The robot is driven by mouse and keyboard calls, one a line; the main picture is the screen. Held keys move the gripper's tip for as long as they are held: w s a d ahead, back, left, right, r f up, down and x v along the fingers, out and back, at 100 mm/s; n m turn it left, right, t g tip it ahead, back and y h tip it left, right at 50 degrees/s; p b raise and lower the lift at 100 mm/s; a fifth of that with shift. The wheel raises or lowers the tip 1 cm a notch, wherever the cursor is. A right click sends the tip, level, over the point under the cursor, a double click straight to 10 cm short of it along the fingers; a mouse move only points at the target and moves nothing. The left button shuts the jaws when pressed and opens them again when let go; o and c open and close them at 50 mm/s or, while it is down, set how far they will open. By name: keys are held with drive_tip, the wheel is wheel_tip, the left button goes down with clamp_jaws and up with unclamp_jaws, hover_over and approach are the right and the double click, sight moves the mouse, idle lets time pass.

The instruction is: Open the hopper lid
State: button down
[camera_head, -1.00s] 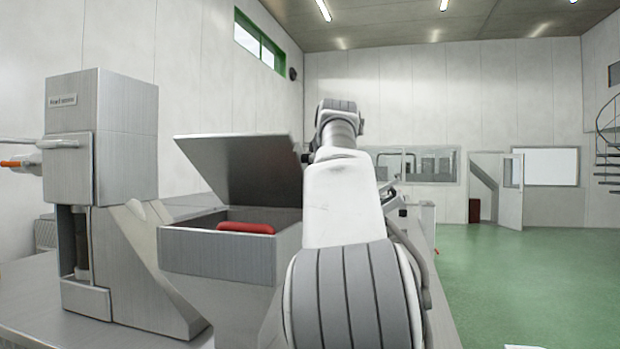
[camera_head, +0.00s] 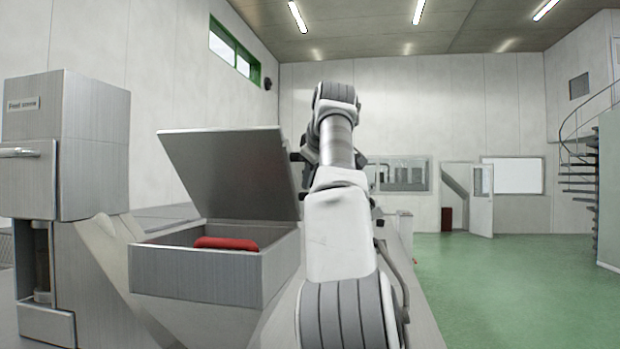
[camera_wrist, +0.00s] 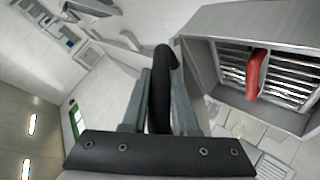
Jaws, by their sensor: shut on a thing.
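The hopper lid (camera_head: 232,175) is a flat grey metal plate. It stands raised and tilted above the open hopper (camera_head: 205,277), joined at its far side. A red object (camera_head: 227,243) lies inside the hopper; it also shows in the wrist view (camera_wrist: 257,75) over a grate of metal bars. In the wrist view my gripper (camera_wrist: 160,95) is shut on a black curved handle (camera_wrist: 162,72), with a finger on each side. In the head view my fingers and the handle are mostly hidden by the lid and my arm.
A tall grey metal machine housing (camera_head: 65,140) with a bar handle stands left of the hopper. Green floor (camera_head: 480,285) is open at the right. A spiral stair (camera_head: 582,165) and a white door (camera_head: 481,200) are farther back.

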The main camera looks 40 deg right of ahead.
drive_tip(key=shift+s+r, duration=0.1)
drive_tip(key=c, duration=0.7)
unclamp_jaws()
drive_tip(key=v, duration=1.2)
drive_tip(key=shift+c, duration=0.3)
